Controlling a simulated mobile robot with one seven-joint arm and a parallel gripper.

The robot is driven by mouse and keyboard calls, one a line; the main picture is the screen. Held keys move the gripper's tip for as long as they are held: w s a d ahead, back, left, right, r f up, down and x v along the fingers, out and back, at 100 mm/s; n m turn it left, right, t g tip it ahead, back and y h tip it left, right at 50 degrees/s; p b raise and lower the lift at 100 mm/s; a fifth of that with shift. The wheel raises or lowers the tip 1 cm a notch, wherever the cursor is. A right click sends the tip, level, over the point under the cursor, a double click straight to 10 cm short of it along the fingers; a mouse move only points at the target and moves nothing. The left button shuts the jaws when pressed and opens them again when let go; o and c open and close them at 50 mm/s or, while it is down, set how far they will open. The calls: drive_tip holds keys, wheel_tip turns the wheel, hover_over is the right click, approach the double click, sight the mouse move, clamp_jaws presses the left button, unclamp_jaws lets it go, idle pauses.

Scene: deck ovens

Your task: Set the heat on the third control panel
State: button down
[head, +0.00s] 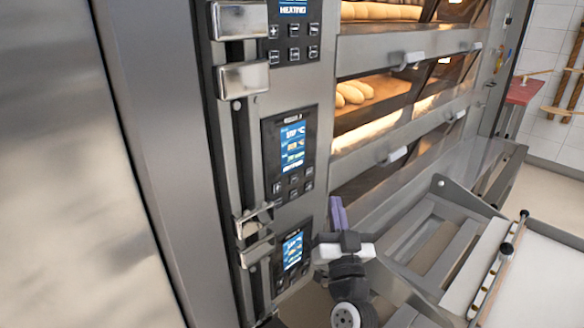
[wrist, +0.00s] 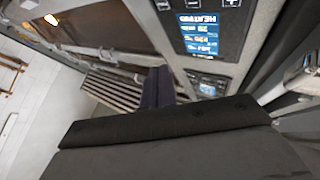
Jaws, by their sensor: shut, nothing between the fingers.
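Three control panels show one above another in the head view: the upper panel (head: 290,30), cut off by the frame top, the middle panel (head: 288,150) and the lowest panel (head: 292,255). Each has a lit blue screen with dark buttons around or below it. My gripper (head: 336,203) is shut and empty, its purple fingers pointing up, just right of the lowest panel and apart from it. In the wrist view, the shut fingers (wrist: 160,72) point toward the oven front. A lit panel (wrist: 203,35) is upside down there, with another panel (wrist: 207,86) beyond it.
Chrome handles (head: 242,78) and a vertical bar stand left of the panels. Oven decks with bread loaves (head: 352,93) and protruding door handles (head: 395,156) lie to the right. A metal loader frame (head: 440,240) stands low at right, near my arm. Floor shows at far right.

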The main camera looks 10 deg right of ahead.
drive_tip(key=p, duration=0.3)
approach(298, 175)
drive_tip(key=shift+w+d+r, duration=1.05)
drive_tip(key=shift+w+r, duration=0.45)
drive_tip(key=shift+r, duration=0.05)
drive_tip(key=shift+w+a, duration=0.4)
drive_tip(key=shift+w, duration=0.2)
idle(0.6)
drive_tip(key=shift+w+a, duration=0.2)
drive_tip(key=shift+w, duration=0.15)
drive_tip(key=shift+w+a, duration=0.25)
drive_tip(key=shift+w, duration=0.05)
idle(0.8)
drive_tip(key=shift+s+d, duration=0.1)
drive_tip(key=shift+s+d+b, duration=0.35)
drive_tip(key=shift+s+b, duration=0.15)
drive_tip(key=shift+s, duration=0.05)
